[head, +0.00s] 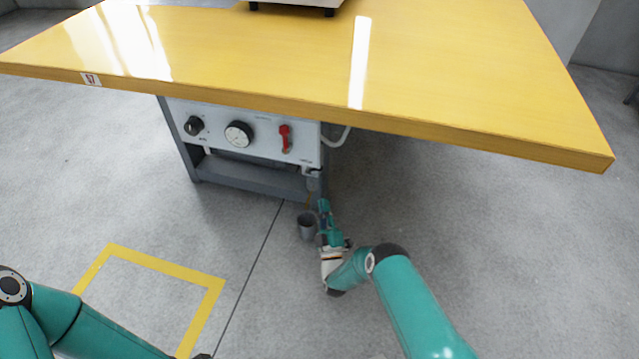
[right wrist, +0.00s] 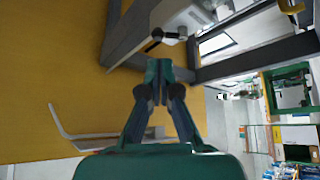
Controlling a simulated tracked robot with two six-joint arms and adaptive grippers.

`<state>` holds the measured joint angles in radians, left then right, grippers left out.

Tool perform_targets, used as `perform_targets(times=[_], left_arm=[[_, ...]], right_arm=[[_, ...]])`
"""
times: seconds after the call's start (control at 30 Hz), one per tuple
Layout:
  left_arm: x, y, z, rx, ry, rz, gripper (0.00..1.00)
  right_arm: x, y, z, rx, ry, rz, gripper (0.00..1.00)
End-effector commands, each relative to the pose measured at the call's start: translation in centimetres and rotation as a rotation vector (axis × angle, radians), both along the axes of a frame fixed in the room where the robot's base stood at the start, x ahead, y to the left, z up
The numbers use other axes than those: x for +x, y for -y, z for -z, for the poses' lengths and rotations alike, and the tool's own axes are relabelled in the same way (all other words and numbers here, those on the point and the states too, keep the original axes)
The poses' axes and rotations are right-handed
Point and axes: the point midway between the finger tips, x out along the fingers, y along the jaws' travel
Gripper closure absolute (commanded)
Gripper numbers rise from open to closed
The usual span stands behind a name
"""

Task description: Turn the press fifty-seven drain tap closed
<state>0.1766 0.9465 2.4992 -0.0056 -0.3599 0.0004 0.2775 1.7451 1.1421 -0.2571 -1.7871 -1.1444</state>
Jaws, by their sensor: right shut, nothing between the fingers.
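The press panel (head: 270,140) hangs under the yellow table, with the number 57 on a label (head: 91,79) at the table edge. The drain tap (head: 313,173) is small at the panel's lower right corner. In the right wrist view the tap's dark handle (right wrist: 156,42) shows just beyond my fingertips. My right gripper (head: 323,204) is below the tap, pointing up towards it. It is shut and empty, its fingertips (right wrist: 160,66) together; I cannot tell whether they touch the handle.
A grey cup (head: 307,226) stands on the floor beside my right gripper. The panel also bears a black knob (head: 194,125), a gauge (head: 238,134) and a red lever (head: 285,138). The yellow tabletop (head: 450,70) overhangs the area. The floor to the right is clear.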

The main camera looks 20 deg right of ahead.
Motion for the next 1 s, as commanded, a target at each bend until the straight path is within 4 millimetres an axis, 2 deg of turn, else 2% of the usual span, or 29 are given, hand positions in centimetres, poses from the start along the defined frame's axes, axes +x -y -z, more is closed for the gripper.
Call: perform_targets(times=[0.03, 0.2, 0.4, 0.6, 0.87, 0.9, 1.0], left_arm=[[0.0, 0.0, 0.9, 0.000, 0.000, 0.000, 0.60], [0.0, 0.0, 2.3, 0.000, 0.000, 0.000, 0.60], [0.0, 0.0, 3.7, 0.000, 0.000, 0.000, 0.60], [0.0, 0.0, 4.1, 0.000, 0.000, 0.000, 0.60], [0.0, 0.0, 4.0, 0.000, 0.000, 0.000, 0.60], [0.0, 0.0, 4.0, 0.000, 0.000, 0.001, 0.60], [0.0, 0.0, 3.8, 0.000, 0.000, 0.000, 0.60]], right_arm=[[1.0, 0.2, -0.2, -0.002, 0.006, 0.001, 1.00], [4.1, 0.9, -1.6, 0.000, 0.004, 0.002, 1.00], [6.6, 1.4, -2.8, 0.001, 0.001, 0.003, 1.00], [7.5, 1.5, -3.5, 0.002, 0.000, 0.003, 1.00], [7.6, 1.6, -3.6, 0.002, -0.002, 0.003, 1.00], [7.6, 0.9, -3.6, 0.002, -0.002, 0.000, 1.00], [7.6, 1.4, -3.6, -0.002, -0.005, 0.003, 1.00]])
